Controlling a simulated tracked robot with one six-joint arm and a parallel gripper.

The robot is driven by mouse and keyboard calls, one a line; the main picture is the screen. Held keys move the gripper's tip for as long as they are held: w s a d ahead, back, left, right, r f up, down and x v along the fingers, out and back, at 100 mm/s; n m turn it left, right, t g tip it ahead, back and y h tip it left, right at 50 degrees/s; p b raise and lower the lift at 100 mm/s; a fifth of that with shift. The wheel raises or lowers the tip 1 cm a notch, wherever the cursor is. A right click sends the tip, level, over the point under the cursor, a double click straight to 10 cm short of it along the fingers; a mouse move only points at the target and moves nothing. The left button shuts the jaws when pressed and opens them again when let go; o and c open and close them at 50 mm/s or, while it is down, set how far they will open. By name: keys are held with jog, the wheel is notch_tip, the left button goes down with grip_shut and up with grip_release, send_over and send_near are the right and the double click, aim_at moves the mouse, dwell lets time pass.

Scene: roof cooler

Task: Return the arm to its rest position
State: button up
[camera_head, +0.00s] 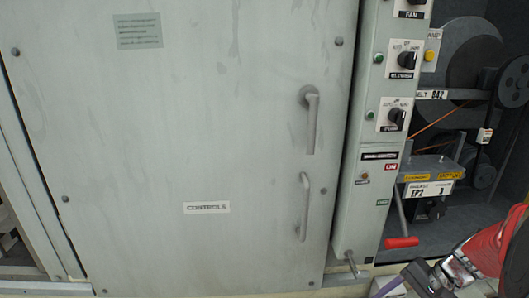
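My arm shows at the lower right as a red link with a dark joint, cut off by the right and bottom edges. What looks like the end of it, my gripper (412,280), is a dark and grey part with a strip of purple at the bottom edge. Its fingertips cannot be made out, so I cannot tell whether it is open or shut. I see nothing held. The arm is in front of the lower part of the open machine bay (440,135).
A large grey cabinet door (180,130) with two handles (311,120) and a CONTROLS label (206,208) fills the left. Beside it stands a narrow switch panel (365,220) with several knobs. A lever with a red grip (401,243) sticks out close above my arm. Belt wheels (475,60) sit behind.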

jog(key=s+a+r+n+t+h, duration=0.2)
jog(key=s+a+r+n, duration=0.2)
jog(key=a+r, duration=0.3)
jog(key=s+a+r+n+t+h, duration=0.1)
jog(key=s+a+r+n+h, duration=0.2)
jog(key=a, duration=0.7)
notch_tip(320, 180, up, 5)
jog(key=s+n, duration=0.2)
jog(key=n, duration=0.2)
jog(key=shift+a+t, duration=0.35)
jog(key=shift+t, duration=0.05)
jog(key=shift+f, duration=0.1)
jog(key=shift+c, duration=0.4)
